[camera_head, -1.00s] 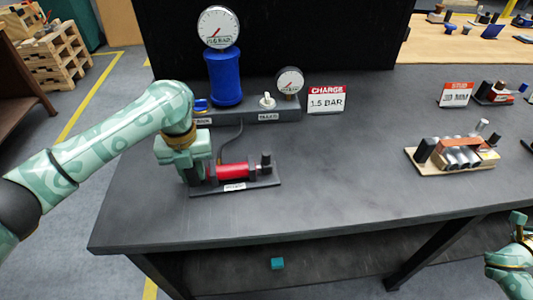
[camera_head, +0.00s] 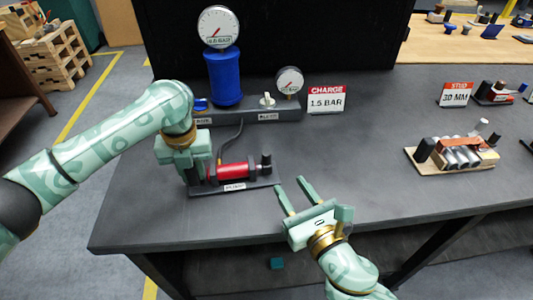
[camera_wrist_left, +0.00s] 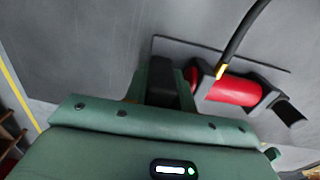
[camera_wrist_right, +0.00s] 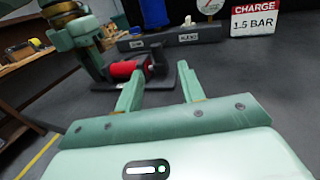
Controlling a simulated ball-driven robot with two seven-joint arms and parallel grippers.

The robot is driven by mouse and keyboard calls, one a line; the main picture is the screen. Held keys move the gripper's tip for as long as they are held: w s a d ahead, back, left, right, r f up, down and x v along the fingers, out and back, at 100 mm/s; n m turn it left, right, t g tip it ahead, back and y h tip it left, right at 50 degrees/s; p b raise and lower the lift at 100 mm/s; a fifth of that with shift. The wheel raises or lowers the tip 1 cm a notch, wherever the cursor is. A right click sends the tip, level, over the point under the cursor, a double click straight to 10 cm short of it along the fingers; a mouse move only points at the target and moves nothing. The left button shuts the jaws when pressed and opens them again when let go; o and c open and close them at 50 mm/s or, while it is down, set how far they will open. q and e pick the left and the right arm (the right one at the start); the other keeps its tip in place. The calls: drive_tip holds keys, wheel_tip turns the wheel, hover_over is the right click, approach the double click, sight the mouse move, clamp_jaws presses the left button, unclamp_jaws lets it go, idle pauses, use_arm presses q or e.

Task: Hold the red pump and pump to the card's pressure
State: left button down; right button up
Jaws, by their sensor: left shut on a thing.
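The red pump (camera_head: 237,170) lies on a dark base plate (camera_head: 262,184) on the grey bench, with a black knob (camera_head: 266,162) at its right end. My left gripper (camera_head: 194,177) is shut on the black block at the pump's left end, also seen in the left wrist view (camera_wrist_left: 163,88). My right gripper (camera_head: 289,185) is open and empty, in front and to the right of the pump; its fingers point toward the pump's side of the bench. The card (camera_head: 326,99) reads CHARGE 1.5 BAR. The large gauge (camera_head: 218,27) tops a blue cylinder (camera_head: 224,78); its reading is too small to tell.
A smaller gauge (camera_head: 289,80) and a white valve knob (camera_head: 267,99) stand on the rear grey block. A hose (camera_head: 230,136) runs from it to the pump. A wooden board with cylinders (camera_head: 458,153) sits at the right. The middle of the bench is clear.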

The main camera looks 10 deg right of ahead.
sight(269, 158)
drive_tip(key=x, duration=1.2)
drive_tip(key=shift+s+a, duration=0.15)
drive_tip(key=shift+a, duration=0.15)
